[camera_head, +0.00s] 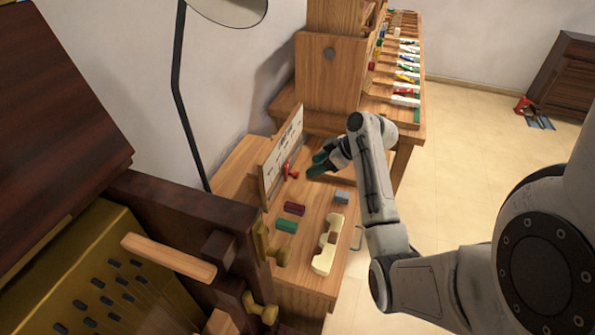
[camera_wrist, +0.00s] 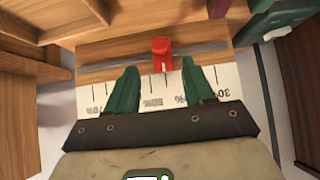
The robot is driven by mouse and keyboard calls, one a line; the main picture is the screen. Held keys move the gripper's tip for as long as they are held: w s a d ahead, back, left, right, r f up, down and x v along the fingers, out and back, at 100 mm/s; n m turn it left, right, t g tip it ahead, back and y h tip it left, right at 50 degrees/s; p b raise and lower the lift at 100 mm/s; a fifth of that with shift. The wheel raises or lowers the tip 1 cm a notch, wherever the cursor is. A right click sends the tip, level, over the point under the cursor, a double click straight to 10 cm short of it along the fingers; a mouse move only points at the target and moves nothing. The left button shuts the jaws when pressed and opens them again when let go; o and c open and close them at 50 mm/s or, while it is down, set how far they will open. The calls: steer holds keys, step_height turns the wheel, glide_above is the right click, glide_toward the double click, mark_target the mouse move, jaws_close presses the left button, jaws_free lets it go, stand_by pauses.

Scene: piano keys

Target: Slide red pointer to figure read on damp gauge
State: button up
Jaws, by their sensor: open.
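The red pointer (camera_head: 290,172) stands at the foot of an upright white scale board (camera_head: 279,160) on the wooden bench. In the wrist view the red pointer (camera_wrist: 162,52) sits on a grey rail beside the printed scale (camera_wrist: 165,92), near its middle marks, with 30% toward the right and 70% toward the left. My gripper (camera_head: 316,164) is to the right of the pointer. Its green fingers (camera_wrist: 159,67) are open in the wrist view, one to each side of the pointer's line, with the pointer just beyond the tips. I cannot make out a readable damp gauge.
A dark red block (camera_head: 294,209), a green block (camera_head: 287,226), a grey block (camera_head: 342,197) and a cream notched piece (camera_head: 328,248) lie on the bench (camera_head: 307,275). A thin lamp stand (camera_head: 181,100) rises behind. Dark wood and brass-coloured machinery fills the left.

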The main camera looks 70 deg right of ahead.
steer(key=x, duration=0.7)
steer(key=shift+w+f+p, duration=0.2)
steer(key=shift+f+p, duration=0.05)
steer(key=shift+p, duration=0.05)
jaws_close()
stand_by(0.4)
